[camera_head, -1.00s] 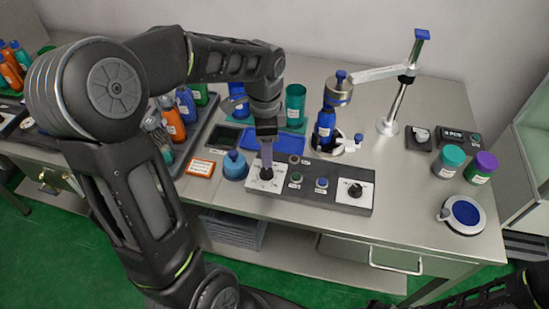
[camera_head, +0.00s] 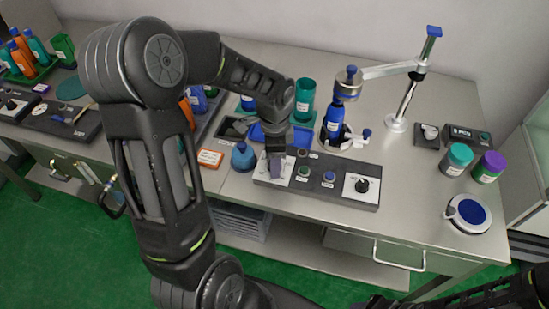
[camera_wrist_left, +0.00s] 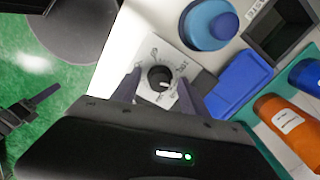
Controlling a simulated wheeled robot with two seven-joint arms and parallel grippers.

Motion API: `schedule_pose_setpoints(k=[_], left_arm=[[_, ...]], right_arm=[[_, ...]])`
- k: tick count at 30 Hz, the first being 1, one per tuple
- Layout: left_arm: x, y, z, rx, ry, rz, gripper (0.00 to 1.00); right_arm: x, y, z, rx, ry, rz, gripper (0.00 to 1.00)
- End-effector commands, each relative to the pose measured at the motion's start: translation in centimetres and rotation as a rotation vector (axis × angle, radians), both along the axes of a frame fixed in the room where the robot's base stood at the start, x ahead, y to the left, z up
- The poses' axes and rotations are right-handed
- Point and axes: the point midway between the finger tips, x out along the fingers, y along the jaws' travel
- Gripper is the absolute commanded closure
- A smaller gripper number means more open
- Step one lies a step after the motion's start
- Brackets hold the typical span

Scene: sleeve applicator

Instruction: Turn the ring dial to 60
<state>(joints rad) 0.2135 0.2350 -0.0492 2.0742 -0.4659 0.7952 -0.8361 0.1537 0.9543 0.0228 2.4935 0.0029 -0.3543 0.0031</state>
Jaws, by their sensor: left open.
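A dark control panel (camera_head: 318,193) lies near the bench's front edge with a dial on a white plate at each end. The left dial (camera_wrist_left: 160,77) is a round black knob with printed marks around it, too small to read. My left gripper (camera_head: 275,167) is over this left dial; in the wrist view its open fingers (camera_wrist_left: 158,92) stand on either side of the knob, and contact cannot be told. The right dial (camera_head: 361,185) is uncovered. My right arm shows at the lower right; its gripper is too unclear to judge.
Between the dials are small buttons (camera_head: 328,177). A blue-capped pot (camera_head: 243,157) stands just left of the panel and a blue tray lies behind it. A blue bottle (camera_head: 334,120) stands under the applicator arm (camera_head: 393,70). Bench at the right front is partly clear.

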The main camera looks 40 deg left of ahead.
Motion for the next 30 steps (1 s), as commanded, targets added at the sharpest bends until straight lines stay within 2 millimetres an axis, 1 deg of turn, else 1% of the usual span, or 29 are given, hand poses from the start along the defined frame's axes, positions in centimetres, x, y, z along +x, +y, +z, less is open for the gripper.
schedule_pose_setpoints(k=[6,24,25,30], left_arm=[[0.0,0.0,-0.02,0.0,0.0,0.0,0.49],[0.01,0.0,0.01,0.0,0.0,0.0,0.98],[0.01,0.0,0.02,0.0,0.0,0.0,1.0],[0.01,0.0,0.02,0.0,0.0,0.0,1.0]], right_arm=[[-0.02,0.01,-0.01,0.0,0.0,0.0,0.64],[-0.01,0.01,-0.01,0.0,0.0,0.0,0.64],[-0.01,0.01,-0.01,0.0,0.0,0.0,0.64],[-0.01,0.01,-0.01,0.0,0.0,0.0,0.64]])
